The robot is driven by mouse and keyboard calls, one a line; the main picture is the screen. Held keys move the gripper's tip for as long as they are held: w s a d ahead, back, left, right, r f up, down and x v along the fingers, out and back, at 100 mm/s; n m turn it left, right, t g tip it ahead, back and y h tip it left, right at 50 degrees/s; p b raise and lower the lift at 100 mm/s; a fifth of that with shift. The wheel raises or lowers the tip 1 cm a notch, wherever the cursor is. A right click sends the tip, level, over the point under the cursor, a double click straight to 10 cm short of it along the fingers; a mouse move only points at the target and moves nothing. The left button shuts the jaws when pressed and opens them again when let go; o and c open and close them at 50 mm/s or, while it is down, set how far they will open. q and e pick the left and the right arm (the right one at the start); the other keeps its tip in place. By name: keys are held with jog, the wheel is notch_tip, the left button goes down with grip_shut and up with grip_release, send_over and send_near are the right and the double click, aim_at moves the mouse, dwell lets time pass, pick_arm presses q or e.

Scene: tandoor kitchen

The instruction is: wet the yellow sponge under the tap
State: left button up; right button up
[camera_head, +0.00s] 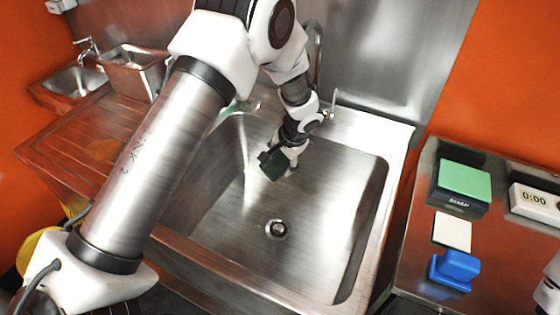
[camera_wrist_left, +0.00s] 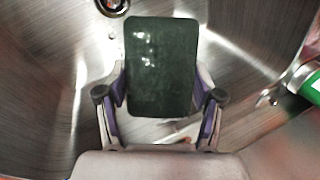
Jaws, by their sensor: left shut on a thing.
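My left gripper (camera_head: 291,152) is shut on a dark green block-shaped pad (camera_head: 271,166) and holds it over the sink basin, near the back. In the left wrist view the pad (camera_wrist_left: 161,70) sits between both fingers, with a few bright glossy spots on its dark face. No yellow shows on it, so I cannot tell whether it is the sponge's scouring side. The tap (camera_head: 319,50) rises at the sink's back, partly hidden behind my left arm. I see no clear water stream.
The steel sink (camera_head: 320,215) is empty, with a drain (camera_head: 277,229) in its floor. On the right counter are a green-topped box (camera_head: 464,180), a white pad (camera_head: 452,232), a blue object (camera_head: 456,268) and a timer (camera_head: 535,203). A smaller basin (camera_head: 75,82) stands back left.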

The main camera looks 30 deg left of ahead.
pick_arm(q)
jog(key=s+d+b, duration=0.2)
jog(key=s+d, duration=0.1)
jog(key=s, duration=0.4)
jog(key=shift+s, duration=0.2)
jog(key=shift+d, duration=0.1)
dwell(1.2)
jog(key=s+d+r+p, duration=0.2)
jog(key=s+r+p, duration=0.1)
jog(key=s+r, duration=0.1)
jog(key=shift+s, duration=0.3)
dwell(0.3)
